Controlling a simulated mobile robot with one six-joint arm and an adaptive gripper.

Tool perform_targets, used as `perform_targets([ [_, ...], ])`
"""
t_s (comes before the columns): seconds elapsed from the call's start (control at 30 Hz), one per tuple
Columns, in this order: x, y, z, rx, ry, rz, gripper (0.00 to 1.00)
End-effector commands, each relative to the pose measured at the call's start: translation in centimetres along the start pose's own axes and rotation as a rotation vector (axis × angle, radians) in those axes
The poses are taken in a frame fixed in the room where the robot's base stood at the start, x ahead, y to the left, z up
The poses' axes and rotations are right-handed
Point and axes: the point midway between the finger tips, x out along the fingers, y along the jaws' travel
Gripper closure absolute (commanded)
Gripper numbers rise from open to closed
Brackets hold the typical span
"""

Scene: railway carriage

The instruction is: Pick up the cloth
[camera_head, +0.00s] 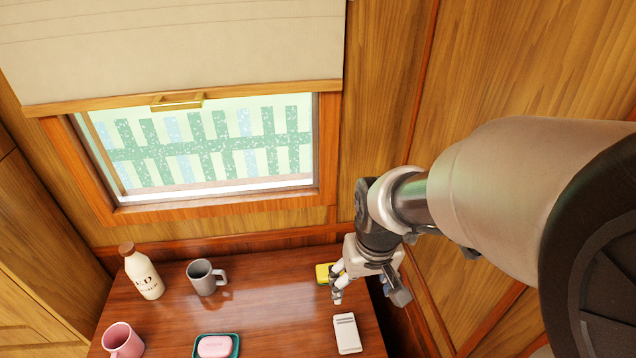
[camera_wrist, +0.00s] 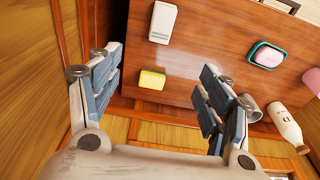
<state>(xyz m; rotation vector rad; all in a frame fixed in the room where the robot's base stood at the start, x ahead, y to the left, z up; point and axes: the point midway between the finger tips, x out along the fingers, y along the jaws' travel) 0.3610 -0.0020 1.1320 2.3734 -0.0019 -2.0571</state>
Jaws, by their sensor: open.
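I see no certain cloth. A small yellow block with a paler layer (camera_head: 322,273) lies flat near the table's back right corner. It could be a folded cloth or a sponge; I cannot tell which. It also shows in the wrist view (camera_wrist: 152,79), between the lines of my two fingers. My gripper (camera_head: 337,284) is over the right end of the table, beside the yellow block, and hides part of it in the head view. In the wrist view my gripper (camera_wrist: 163,68) has its fingers wide apart with nothing between them.
A white slatted object (camera_head: 347,334) lies on the wooden table (camera_head: 270,310) near the yellow block. A grey mug (camera_head: 206,278), a cream bottle (camera_head: 143,272), a pink mug (camera_head: 122,340) and pink soap in a green dish (camera_head: 234,349) stand further left. A wood-panelled wall is close on the right.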

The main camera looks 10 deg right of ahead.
Motion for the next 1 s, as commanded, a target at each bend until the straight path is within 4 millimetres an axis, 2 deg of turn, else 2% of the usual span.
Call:
perform_targets([
  [0.03,1.8,0.0,-0.4,0.000,-0.038,0.000,0.28],
  [0.2,6.9,0.1,-1.3,0.000,-0.107,-0.001,0.28],
  [0.3,8.9,0.1,-1.4,0.000,-0.130,-0.001,0.28],
  [0.57,12.2,0.1,-1.0,0.000,-0.147,-0.001,0.28],
  [0.8,17.5,0.1,-0.2,0.000,-0.148,-0.001,0.28],
  [1.0,21.1,0.0,0.2,0.000,-0.145,-0.001,0.28],
])
